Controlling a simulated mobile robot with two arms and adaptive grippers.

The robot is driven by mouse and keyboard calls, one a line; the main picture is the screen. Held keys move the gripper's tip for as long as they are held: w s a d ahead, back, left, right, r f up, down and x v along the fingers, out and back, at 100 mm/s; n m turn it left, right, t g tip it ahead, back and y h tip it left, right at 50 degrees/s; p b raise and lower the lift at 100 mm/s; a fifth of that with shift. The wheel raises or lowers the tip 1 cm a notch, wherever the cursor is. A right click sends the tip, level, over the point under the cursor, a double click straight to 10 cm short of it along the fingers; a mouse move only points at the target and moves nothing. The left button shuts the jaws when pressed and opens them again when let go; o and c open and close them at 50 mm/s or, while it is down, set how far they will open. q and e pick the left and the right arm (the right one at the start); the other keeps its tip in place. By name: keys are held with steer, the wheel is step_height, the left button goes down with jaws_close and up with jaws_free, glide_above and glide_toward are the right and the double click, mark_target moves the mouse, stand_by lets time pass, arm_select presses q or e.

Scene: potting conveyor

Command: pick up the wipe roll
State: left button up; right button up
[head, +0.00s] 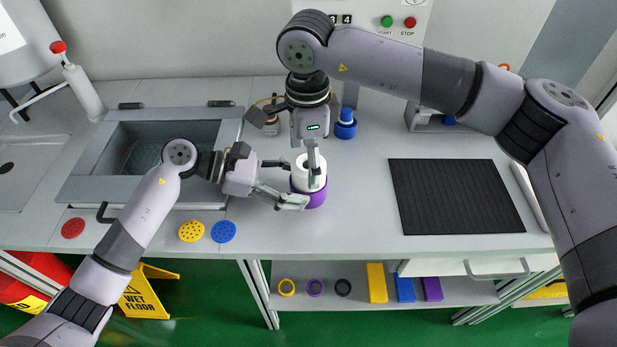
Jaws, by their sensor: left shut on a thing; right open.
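The wipe roll (301,172) is white with a purple lower part (317,200). It stands upright on the worktop right of the sink. My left gripper (297,184) reaches in from the left, low, and is shut on the wipe roll, with one finger at its upper left side and one across its lower front. My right gripper (314,170) points down from above at the roll and is open. One of its fingers covers part of the roll's front; its other finger is hard to make out. I cannot tell whether the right fingers touch the roll.
A blue round item (345,126) and a small brownish object (266,122) stand behind. The grey sink (85,189) lies left, a black ribbed mat (455,197) right. Red (73,228), yellow (191,231) and blue (223,231) discs lie near the front edge.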

mark_target(307, 164)
step_height(307, 164, down, 4)
steer(key=shift+r, duration=0.2)
steer(key=shift+c, duration=0.5)
steer(key=c, duration=1.3)
steer(key=shift+o, duration=0.2)
step_height(307, 164, up, 10)
steer(key=shift+r, duration=0.1)
arm_select(q)
steer(key=o, duration=1)
steer(key=shift+o, duration=0.2)
steer(key=shift+a, duration=0.1)
